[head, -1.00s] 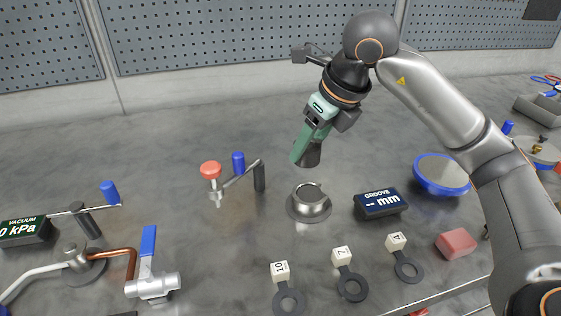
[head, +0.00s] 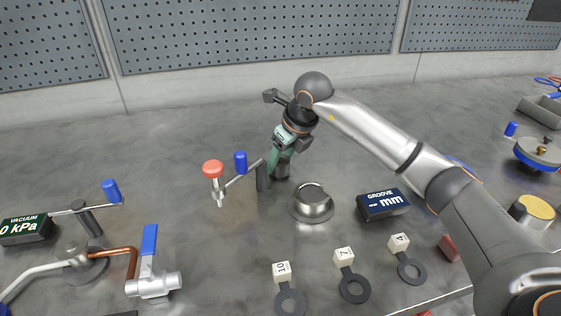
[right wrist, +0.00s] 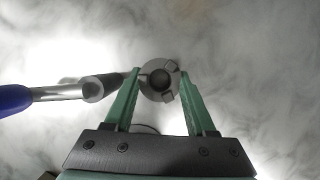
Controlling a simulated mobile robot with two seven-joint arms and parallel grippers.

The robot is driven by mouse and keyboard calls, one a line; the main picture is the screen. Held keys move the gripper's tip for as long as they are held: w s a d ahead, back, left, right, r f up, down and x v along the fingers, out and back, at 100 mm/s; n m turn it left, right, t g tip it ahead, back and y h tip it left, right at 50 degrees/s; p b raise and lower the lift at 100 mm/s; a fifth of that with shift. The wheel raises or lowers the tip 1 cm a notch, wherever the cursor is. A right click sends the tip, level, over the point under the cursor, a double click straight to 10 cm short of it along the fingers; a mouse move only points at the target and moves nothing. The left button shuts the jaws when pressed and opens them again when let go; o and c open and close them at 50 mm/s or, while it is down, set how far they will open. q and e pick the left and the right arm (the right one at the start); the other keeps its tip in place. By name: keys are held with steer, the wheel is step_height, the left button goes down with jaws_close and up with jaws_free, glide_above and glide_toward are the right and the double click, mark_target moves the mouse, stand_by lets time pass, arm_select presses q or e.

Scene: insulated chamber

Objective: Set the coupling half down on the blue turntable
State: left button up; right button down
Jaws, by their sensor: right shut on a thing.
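The coupling half (head: 282,172) is a grey metal cylinder held at the fingertips of my right gripper (head: 279,158). In the right wrist view, the coupling half (right wrist: 161,81) shows end-on between the two green fingers, with a round bore and small lugs on its rim. My right gripper is shut on it, close to the post of the blue-handled clamp. The gap between the coupling half and the bench is hard to tell. The blue turntable (head: 457,161) is almost wholly hidden behind my right arm; only a sliver of blue rim shows. My left gripper is not in view.
A silver flanged fitting (head: 312,204) stands just right of my right gripper. The clamp (head: 240,168) with red and blue knobs is close on the left. The groove display (head: 382,204) and several numbered gauges (head: 344,257) lie nearer the front. The bench behind is clear.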

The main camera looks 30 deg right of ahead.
steer(key=shift+f, duration=0.2)
steer(key=shift+f, duration=0.2)
steer(key=shift+c, duration=1.1)
jaws_free()
